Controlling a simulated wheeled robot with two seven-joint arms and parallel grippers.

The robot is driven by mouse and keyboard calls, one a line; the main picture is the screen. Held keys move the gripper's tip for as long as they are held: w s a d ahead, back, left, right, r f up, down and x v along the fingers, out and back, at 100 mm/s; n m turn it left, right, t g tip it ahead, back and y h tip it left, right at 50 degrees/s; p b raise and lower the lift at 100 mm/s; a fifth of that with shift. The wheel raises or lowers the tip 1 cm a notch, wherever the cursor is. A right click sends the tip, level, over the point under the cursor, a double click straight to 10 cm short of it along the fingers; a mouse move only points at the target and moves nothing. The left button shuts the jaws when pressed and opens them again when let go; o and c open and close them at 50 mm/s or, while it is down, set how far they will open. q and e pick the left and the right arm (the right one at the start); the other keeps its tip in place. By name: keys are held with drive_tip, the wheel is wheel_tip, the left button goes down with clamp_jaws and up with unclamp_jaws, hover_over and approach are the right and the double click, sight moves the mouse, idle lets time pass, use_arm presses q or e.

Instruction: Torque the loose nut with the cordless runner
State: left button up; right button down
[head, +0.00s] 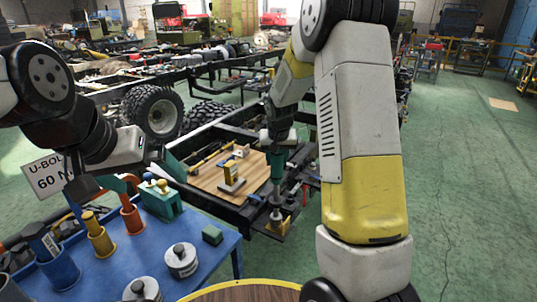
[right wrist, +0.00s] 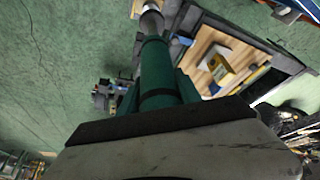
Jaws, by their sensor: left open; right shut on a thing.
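The green cordless runner (head: 277,172) is held upright, nose down, in my right gripper (head: 279,143). Its grey socket end (head: 276,212) is at the plate (head: 283,226) with yellow faces at the near corner of the chassis frame. In the right wrist view the runner (right wrist: 156,68) runs away from the jaws, with its metal nose (right wrist: 151,22) at the top edge. I cannot make out the nut; the socket may hide it, and contact is unclear. My left gripper (head: 152,154) is open and empty, above the blue table.
The blue table (head: 205,262) at left carries a U-bolt "60 N" sign (head: 47,177), coloured tool holders, grey weights (head: 181,260) and a green block (head: 212,235). A wooden board (head: 205,180) with a yellow-and-white item lies within the frame.

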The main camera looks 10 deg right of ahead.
drive_tip(key=shift+f, duration=1.1)
idle(2.6)
drive_tip(key=shift+r, duration=0.2)
drive_tip(key=shift+r, duration=1.45)
drive_tip(key=shift+r, duration=2.5)
